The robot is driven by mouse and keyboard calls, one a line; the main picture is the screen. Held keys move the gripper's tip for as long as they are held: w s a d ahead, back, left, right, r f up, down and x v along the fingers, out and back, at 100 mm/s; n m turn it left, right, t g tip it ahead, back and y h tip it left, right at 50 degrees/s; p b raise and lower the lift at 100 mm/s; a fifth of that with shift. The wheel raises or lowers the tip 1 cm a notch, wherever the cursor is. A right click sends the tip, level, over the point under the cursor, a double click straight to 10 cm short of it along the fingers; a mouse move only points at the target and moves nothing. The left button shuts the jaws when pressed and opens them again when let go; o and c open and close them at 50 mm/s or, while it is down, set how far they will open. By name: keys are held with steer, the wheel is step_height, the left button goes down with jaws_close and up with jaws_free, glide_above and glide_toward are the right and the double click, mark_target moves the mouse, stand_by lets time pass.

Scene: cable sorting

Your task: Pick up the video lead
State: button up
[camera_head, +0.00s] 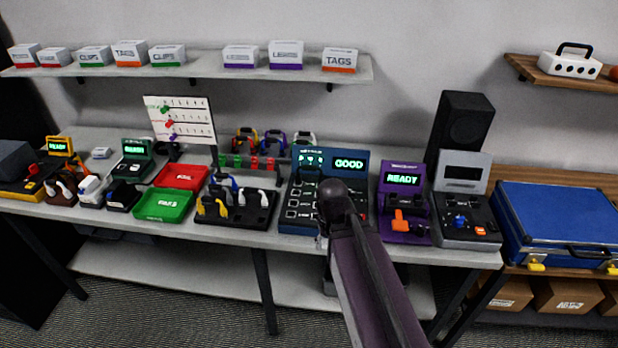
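No lead bears a label I can read as video, so I cannot tell which one is the video lead. Several leads with yellow, blue and white ends stand in a black holder (222,218) at the middle of the bench. Coiled leads in yellow (245,141), purple (275,143) and white (304,140) stand at the back. My dark arm rises from the lower right and ends in a rounded joint in front of the blue "GOOD" station (298,226). No gripper fingers can be made out; the arm hides part of the station.
A red tray (181,177) and a green tray (163,205) lie left of the holder. A purple "READY" station (404,205), a grey device (465,210) and a blue case (560,219) stand right. A shelf (215,65) with labelled boxes hangs above. The bench (284,239) is crowded.

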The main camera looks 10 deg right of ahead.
steer(key=w+r+m+p, duration=0.9)
steer(key=w+m, duration=0.1)
steer(key=w, duration=0.4)
step_height(320, 180, up, 8)
steer(key=m+p, duration=0.8)
steer(key=m, duration=0.4)
glide_above(309, 166)
steer(key=shift+d, duration=0.15)
steer(key=shift+f, duration=0.1)
step_height(309, 166, down, 8)
steer(key=b, duration=0.8)
steer(key=shift+f+b, duration=0.2)
steer(key=shift+b, duration=0.1)
steer(key=shift+f+b, duration=2.6)
steer(key=shift+c, duration=0.2)
jaws_close()
